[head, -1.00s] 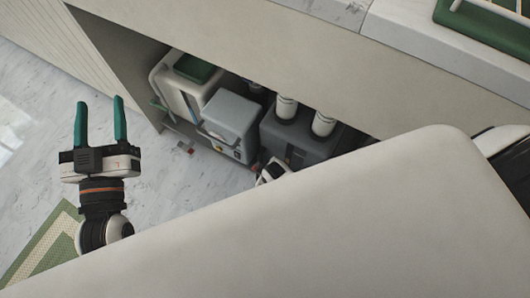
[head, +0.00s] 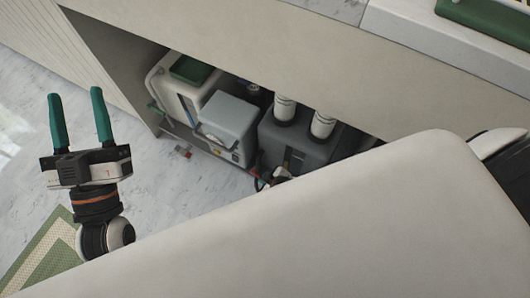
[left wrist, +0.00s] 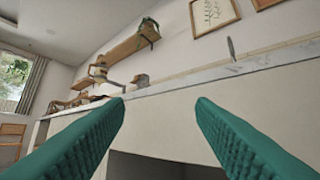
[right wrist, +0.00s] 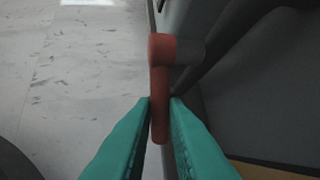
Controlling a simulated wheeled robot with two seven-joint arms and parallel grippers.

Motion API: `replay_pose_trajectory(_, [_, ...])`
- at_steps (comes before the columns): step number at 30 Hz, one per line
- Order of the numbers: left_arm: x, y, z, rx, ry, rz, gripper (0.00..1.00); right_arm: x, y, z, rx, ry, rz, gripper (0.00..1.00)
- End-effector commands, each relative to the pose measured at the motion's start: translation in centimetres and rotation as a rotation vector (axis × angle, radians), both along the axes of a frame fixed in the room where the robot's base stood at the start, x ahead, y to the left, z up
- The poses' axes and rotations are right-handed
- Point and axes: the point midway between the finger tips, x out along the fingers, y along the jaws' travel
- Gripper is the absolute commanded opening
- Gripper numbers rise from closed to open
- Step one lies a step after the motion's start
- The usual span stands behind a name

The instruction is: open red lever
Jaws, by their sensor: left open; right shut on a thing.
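The red lever (right wrist: 159,88) stands upright in the right wrist view, with a rounded head at its top on a short dark stub. My right gripper (right wrist: 160,98) is shut on the lever's lower part, one teal finger on each side. In the head view only a little of the right gripper shows, beside the dark grey unit (head: 290,145); my own pale body hides the rest. My left gripper (head: 74,91) is open and empty over the floor at the left; its parted fingers also show in the left wrist view (left wrist: 160,100).
The open bay under the counter (head: 330,45) holds a white container with a green top (head: 172,92), a light grey box (head: 229,116) and white cylinders (head: 284,108). A small red piece (head: 187,154) shows by the shelf edge.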

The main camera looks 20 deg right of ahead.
Motion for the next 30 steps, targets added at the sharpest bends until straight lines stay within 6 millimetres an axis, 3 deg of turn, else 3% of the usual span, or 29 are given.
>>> replay_pose_trajectory(2, [0.0,0.0,0.0,0.0,0.001,0.0,0.5,0.1,0.0,0.1,0.0,-0.001,0.0,0.0])
replay_pose_trajectory(3, [0.0,0.0,0.0,0.0,0.001,0.0,0.5,0.1,0.0,0.1,0.0,-0.001,0.0,0.17])
replay_pose_trajectory(7, [0.0,0.0,0.0,0.001,0.002,0.0,0.5,0.1,0.0,0.1,0.0,-0.001,0.0,0.35])
replay_pose_trajectory(19, [0.3,0.0,-0.3,0.01,0.038,0.002,0.5,-0.2,-0.1,0.4,-0.001,0.001,0.0,0.35])
replay_pose_trajectory(23, [1.2,0.0,-1.8,0.043,0.153,0.009,0.5,-0.7,-0.3,1.1,-0.001,0.002,0.0,0.35])
replay_pose_trajectory(30, [2.2,0.5,-6.1,0.122,0.444,0.026,0.5,-1.8,-0.6,2.8,-0.002,0.001,0.0,0.35])
